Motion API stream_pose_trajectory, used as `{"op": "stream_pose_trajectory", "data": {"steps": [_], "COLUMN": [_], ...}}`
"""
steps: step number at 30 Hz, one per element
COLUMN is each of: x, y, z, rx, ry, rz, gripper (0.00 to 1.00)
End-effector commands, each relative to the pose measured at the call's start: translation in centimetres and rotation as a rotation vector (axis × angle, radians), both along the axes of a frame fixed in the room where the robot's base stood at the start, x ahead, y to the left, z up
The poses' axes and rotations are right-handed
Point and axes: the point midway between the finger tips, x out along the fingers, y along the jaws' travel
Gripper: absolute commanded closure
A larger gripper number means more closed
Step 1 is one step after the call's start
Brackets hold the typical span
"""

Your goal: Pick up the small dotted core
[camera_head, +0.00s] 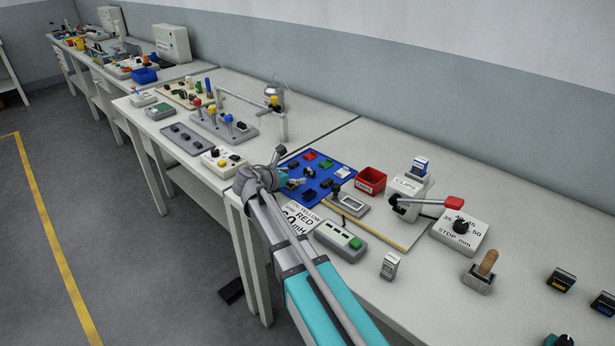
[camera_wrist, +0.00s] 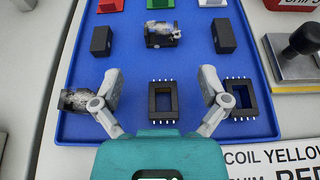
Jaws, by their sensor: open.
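The blue tray (camera_head: 298,158) lies under my gripper and fills most of the wrist view (camera_wrist: 134,60). My gripper (camera_wrist: 160,86) is open and empty, its fingers on either side of a black square frame with white pins (camera_wrist: 152,101). A second pinned frame (camera_wrist: 240,88) lies just right of the right finger. A dark part with a clear, silvery covering (camera_wrist: 74,98) lies by the left finger, and a similar one (camera_wrist: 160,36) lies farther up. Black blocks (camera_wrist: 101,40) (camera_wrist: 225,36) flank that one. I cannot make out dots on any part.
Red, green and white pieces line the tray's far edge. A red bin (camera_head: 370,181), a lever device marked CLIPS (camera_head: 408,200) and a box with a green button (camera_head: 340,240) stand right of my gripper. A printed sign (camera_head: 302,218) lies near the table's front.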

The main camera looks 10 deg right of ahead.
Motion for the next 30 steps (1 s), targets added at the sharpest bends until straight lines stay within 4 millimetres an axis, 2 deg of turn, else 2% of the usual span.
{"op": "stream_pose_trajectory", "data": {"steps": [14, 24, 30], "x": [0.3, 2.2, 2.8], "y": [-0.4, -3.1, -4.0], "z": [-0.2, -1.5, -1.8], "rx": [0.0, 0.001, 0.0], "ry": [0.0, -0.001, 0.0], "rz": [0.001, 0.001, 0.001], "gripper": [0.06, 0.06, 0.06]}}
